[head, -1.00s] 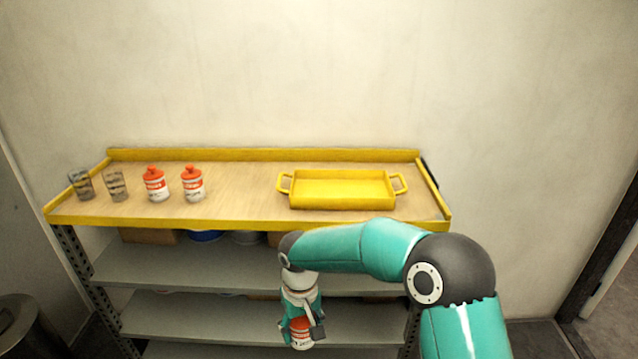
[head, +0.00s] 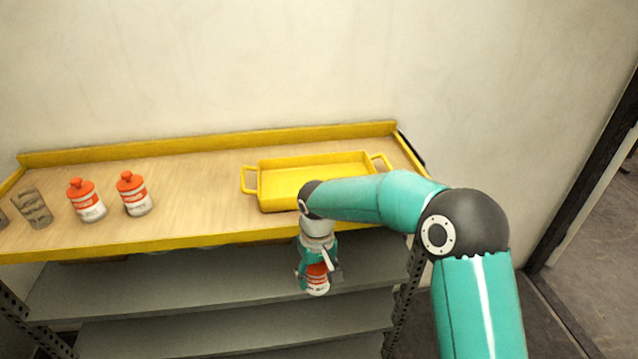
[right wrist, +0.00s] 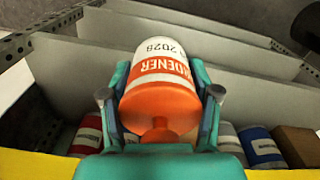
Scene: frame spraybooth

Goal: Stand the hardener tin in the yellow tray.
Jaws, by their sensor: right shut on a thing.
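The hardener tin (right wrist: 160,80) is white with an orange top and the lettering "HARDENER" in the right wrist view. My right gripper (right wrist: 160,100) is shut on it, one finger on each side. In the head view the tin (head: 317,278) hangs below my right gripper (head: 318,266), in front of the shelving and lower than the worktop. The yellow tray (head: 250,181) stands on the right part of the worktop, with a handle at each end. My forearm hides its front right part; what shows of its inside is empty. My left gripper is not in view.
Two similar orange-topped tins (head: 86,200) (head: 133,194) and smudged cups (head: 33,208) stand at the left of the worktop (head: 190,180). Grey shelves (head: 200,283) lie below. Worktop between the tins and tray is clear.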

